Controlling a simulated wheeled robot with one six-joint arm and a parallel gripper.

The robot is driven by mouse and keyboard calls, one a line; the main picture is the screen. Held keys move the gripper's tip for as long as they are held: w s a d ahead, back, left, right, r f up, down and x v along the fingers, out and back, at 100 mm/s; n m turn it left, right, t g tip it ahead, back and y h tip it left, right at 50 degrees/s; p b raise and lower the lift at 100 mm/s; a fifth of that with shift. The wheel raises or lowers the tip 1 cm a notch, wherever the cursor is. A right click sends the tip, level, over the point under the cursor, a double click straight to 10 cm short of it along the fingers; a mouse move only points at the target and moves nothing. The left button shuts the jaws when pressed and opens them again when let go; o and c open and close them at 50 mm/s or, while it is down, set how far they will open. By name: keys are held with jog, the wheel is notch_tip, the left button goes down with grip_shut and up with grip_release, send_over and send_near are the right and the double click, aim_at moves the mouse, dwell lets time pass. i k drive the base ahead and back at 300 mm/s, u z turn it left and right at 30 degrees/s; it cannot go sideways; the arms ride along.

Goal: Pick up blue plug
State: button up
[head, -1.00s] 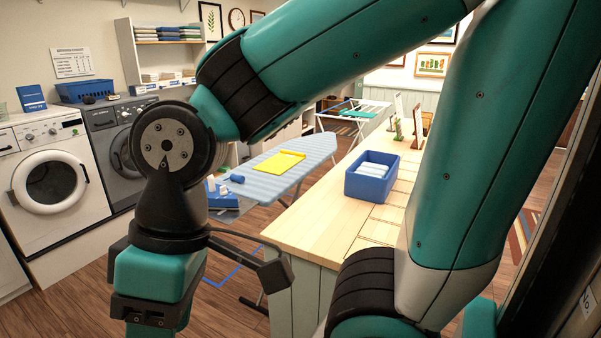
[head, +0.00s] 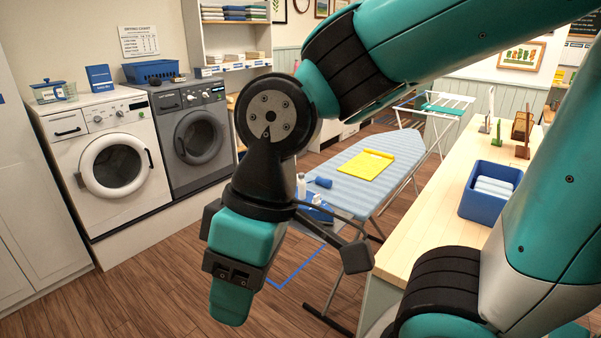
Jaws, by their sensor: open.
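No object is clearly recognisable as the blue plug. A small blue cylinder-like item (head: 321,183) lies near the close end of the ironing board (head: 352,192); it is too small to tell whether it is the plug. My gripper (head: 231,303) hangs at the end of my arm in the lower middle of the head view, pointing down over the floor. It appears empty and is well apart from the blue items. Its fingertips are only partly visible, with the wrist covering much of them.
A yellow cloth (head: 367,164) lies on the ironing board. A blue bin (head: 480,204) stands on the wooden counter (head: 437,205). A white washer (head: 115,165), a grey machine (head: 198,140) and a blue basket (head: 150,71) are at left. Bare floor (head: 130,285) lies in front.

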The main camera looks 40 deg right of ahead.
aim_at(328, 183)
jog(key=i, duration=3.45)
jog(key=z, duration=2.6)
